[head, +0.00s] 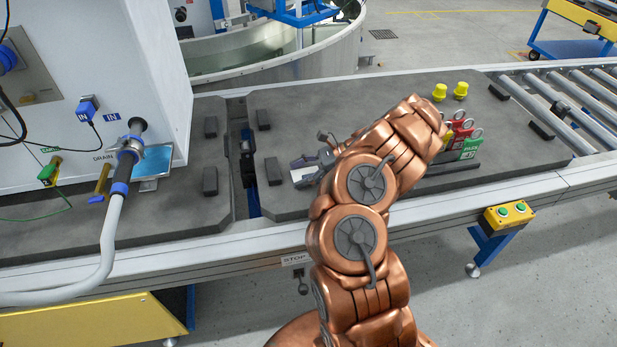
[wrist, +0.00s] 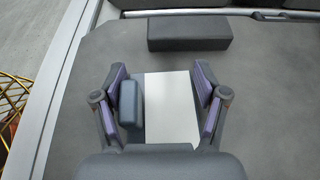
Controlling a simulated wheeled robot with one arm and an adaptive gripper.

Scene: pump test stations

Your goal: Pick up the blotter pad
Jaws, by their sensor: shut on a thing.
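The blotter pad (wrist: 172,108) is a flat white rectangle between my fingers in the wrist view. A grey-blue block (wrist: 130,102) stands along its left side; I cannot tell if it is part of the pad. My gripper (wrist: 160,95) is shut on the pad, with one finger at each side. In the head view the white pad (head: 304,174) shows beside my gripper (head: 318,162) over the dark work plate, partly hidden by it. I cannot tell if the pad is clear of the surface.
A dark block (wrist: 188,34) lies just beyond the pad. Red and green tags (head: 469,147) and yellow caps (head: 450,91) are right of my arm. A hose (head: 113,215) hangs from the white cabinet (head: 110,60) at left. Rollers (head: 575,100) are at right.

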